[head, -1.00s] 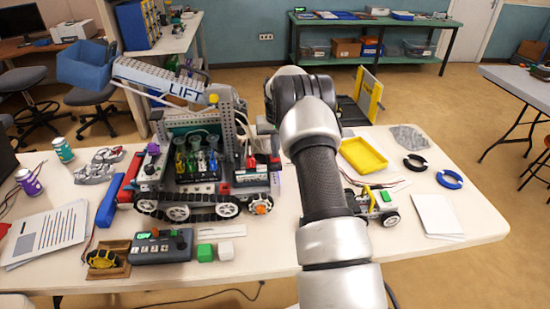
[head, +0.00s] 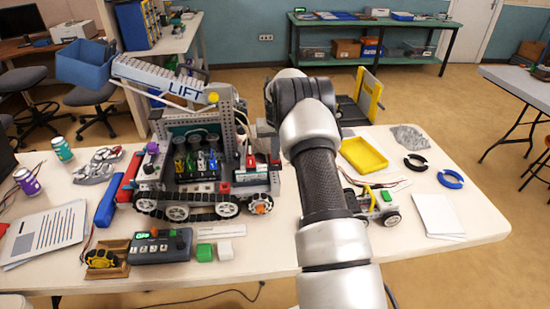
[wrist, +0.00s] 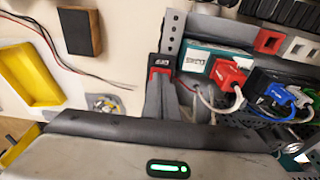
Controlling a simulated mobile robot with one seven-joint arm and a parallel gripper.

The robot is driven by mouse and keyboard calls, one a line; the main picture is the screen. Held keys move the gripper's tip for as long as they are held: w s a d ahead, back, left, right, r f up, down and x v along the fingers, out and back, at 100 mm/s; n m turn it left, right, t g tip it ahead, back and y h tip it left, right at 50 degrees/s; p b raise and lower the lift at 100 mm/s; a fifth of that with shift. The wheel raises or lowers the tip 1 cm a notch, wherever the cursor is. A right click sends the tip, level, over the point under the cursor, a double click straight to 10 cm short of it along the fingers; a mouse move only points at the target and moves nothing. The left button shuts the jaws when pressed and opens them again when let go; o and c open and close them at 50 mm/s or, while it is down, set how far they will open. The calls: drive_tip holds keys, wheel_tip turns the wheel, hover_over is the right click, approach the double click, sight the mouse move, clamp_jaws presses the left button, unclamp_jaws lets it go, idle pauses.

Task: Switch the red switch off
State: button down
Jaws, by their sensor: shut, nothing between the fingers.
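A red, switch-like piece (wrist: 268,41) sits in a panel beside white frames in the wrist view. A small red block on the tracked model's front edge (head: 225,187) in the head view looks like the same piece. A red plug-like part (wrist: 228,76) with a white loop stands near a teal box; it also shows in the head view (head: 250,160). I cannot tell which is the red switch, or its on/off position. My arm hides part of the area in the head view.
The tracked model's deck holds blue (wrist: 275,93) and other coloured plugs close by. A yellow tray (head: 363,155), a small wheeled car (head: 379,211) and black and blue rings lie to the right. A grey control box (head: 160,246) stands in front of the model.

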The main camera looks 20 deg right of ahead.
drive_tip(key=shift+r, duration=0.1)
wheel_tip(320, 180, up, 7)
drive_tip(key=p, duration=0.3)
idle(0.4)
